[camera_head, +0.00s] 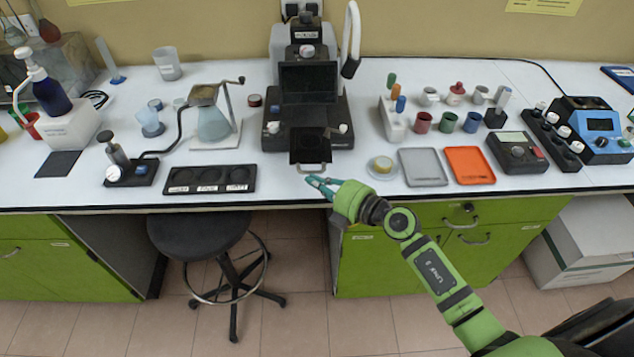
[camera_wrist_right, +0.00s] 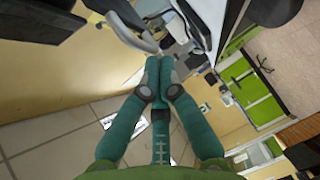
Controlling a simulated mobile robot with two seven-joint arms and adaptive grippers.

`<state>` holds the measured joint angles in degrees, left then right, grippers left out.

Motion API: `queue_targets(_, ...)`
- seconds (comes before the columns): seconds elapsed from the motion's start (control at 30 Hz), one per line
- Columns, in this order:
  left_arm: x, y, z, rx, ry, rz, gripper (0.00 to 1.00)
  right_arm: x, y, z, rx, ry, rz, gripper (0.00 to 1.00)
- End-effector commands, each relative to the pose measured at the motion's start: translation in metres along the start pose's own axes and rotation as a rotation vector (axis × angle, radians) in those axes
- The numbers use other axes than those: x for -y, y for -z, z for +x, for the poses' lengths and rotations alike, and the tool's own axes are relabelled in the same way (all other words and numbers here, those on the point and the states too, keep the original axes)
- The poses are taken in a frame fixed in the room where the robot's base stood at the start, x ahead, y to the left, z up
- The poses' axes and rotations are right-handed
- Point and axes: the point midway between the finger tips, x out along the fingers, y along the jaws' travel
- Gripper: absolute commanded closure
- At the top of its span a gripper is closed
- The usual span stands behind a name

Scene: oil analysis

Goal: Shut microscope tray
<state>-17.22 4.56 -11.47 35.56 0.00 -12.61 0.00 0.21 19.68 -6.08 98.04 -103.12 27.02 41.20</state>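The black microscope (camera_head: 308,100) stands at the back middle of the bench. Its dark tray (camera_head: 310,146) sticks out at the front, with a pale curved handle (camera_head: 314,169) on the front edge. My right gripper (camera_head: 318,184) is just in front of the handle, near the bench's front edge. In the right wrist view its teal fingers (camera_wrist_right: 158,68) lie together with nothing seen between them. The handle (camera_wrist_right: 136,36) shows just beyond the fingertips there; whether they touch it is unclear. My left gripper is in neither view.
A black plate with round wells (camera_head: 210,190) lies left of the tray. A small round dish (camera_head: 382,166), a grey tray (camera_head: 423,182) and an orange tray (camera_head: 469,179) lie to the right. A stool (camera_head: 201,232) stands below the bench front.

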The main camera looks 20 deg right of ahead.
Motion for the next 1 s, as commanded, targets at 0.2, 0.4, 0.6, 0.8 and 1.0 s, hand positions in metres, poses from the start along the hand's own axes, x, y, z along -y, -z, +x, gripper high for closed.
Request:
queue_targets(0.2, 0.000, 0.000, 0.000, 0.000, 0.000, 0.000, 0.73, 0.000, 0.000, 0.000, 0.000, 0.000, 0.000, 1.00)
queue_targets(0.4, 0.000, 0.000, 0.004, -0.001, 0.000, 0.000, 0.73, -0.005, -0.020, 0.018, 0.001, 0.000, -0.002, 1.00)
queue_targets(0.6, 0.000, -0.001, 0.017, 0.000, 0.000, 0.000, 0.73, -0.014, -0.054, 0.052, 0.002, -0.002, -0.001, 1.00)
queue_targets(0.8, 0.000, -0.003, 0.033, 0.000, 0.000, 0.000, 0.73, -0.021, -0.082, 0.077, 0.002, 0.000, -0.002, 1.00)
queue_targets(1.0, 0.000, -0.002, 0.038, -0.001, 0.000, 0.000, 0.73, -0.027, -0.092, 0.086, 0.001, 0.001, 0.000, 1.00)
